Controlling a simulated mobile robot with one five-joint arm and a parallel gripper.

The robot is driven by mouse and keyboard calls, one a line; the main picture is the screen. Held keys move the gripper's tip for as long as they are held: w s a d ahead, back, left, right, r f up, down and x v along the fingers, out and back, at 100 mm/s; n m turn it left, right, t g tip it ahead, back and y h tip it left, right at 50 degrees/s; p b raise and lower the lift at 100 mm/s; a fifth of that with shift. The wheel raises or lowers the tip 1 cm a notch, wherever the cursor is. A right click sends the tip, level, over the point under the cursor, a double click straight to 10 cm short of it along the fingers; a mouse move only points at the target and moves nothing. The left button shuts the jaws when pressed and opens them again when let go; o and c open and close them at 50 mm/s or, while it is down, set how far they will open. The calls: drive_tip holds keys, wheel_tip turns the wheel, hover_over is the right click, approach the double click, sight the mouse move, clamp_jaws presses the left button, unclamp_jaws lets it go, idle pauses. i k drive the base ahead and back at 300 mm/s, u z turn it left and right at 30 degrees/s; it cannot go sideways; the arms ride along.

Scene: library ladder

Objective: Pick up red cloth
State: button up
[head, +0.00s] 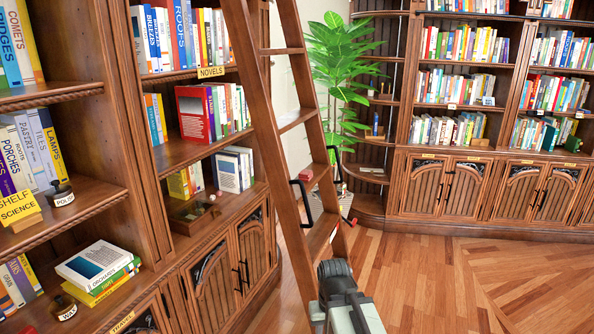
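A small red patch (306,174) shows between the ladder's side rails, low and beyond it. It may be the red cloth, but it is too small and too covered to be sure. The wooden ladder (321,236) leans in the middle of the head view. Part of my arm, with a dark grey end (335,269) and a pale shell, rises from the bottom edge in front of the ladder's foot. I cannot make out the fingertips or anything held.
Bookshelves with cupboards (208,279) fill the left, and more shelves (460,192) curve along the back right. A green plant (338,60) stands behind the ladder. Black handles (302,203) are on the ladder. The wooden floor (440,285) at right is clear.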

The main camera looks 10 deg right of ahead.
sight(306, 176)
drive_tip(key=i, duration=0.65)
drive_tip(key=u, duration=2.6)
drive_tip(key=k, duration=1.8)
drive_tip(key=z, duration=1.15)
drive_tip(key=i, duration=1)
drive_tip(key=u, duration=0.05)
